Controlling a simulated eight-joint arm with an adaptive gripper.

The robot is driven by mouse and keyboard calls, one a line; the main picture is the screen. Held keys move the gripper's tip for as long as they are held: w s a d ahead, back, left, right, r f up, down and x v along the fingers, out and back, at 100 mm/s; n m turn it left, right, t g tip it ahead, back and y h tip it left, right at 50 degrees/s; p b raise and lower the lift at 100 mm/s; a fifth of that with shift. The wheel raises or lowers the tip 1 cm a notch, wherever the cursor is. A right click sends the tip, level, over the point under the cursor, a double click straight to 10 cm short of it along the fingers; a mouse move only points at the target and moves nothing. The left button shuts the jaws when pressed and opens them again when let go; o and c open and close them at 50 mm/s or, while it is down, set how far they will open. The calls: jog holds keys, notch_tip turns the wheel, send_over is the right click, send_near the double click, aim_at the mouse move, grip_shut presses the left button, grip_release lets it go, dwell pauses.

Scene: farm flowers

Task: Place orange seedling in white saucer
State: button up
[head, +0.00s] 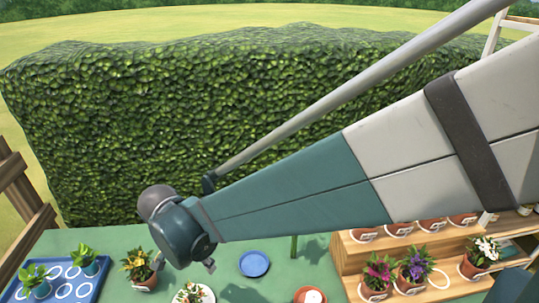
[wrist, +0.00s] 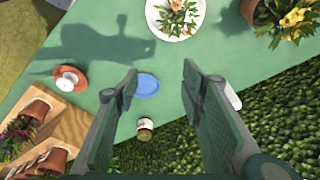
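A potted plant with orange-yellow flowers (head: 139,265) stands in a terracotta pot at the left of the green table; it also shows at the upper right of the wrist view (wrist: 290,18). A white saucer (head: 209,297) is at the bottom of the head view, and its rim shows at the top of the wrist view (wrist: 157,27). A small leafy plant with pale and orange-red flowers (wrist: 177,14) sits on that saucer; its pot is hidden. My gripper (wrist: 160,76) is open and empty, with its fingers spread above the table, apart from both plants.
A blue saucer (head: 254,263) lies empty nearby. A terracotta saucer (head: 310,295) holds a white piece. A blue tray (head: 92,290) with green seedlings is at left. A stepped wooden shelf (head: 345,255) with several pots is at right. A small jar (wrist: 145,129) stands near the hedge-side edge.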

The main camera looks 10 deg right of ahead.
jog(key=s+d+r+n+t, duration=0.1)
jog(key=d+r, duration=0.3)
jog(key=d, duration=0.7)
jog(key=s+d+r+n+t+y, duration=0.1)
jog(key=s+d+r+n, duration=0.3)
jog(key=d, duration=0.8)
jog(key=s+d+r+n+t, duration=0.2)
jog(key=s+d+r, duration=0.1)
jog(key=d, duration=0.9)
jog(key=shift+d+r+t, duration=0.15)
jog(key=shift+r+t, duration=0.25)
jog(key=shift+r, duration=0.45)
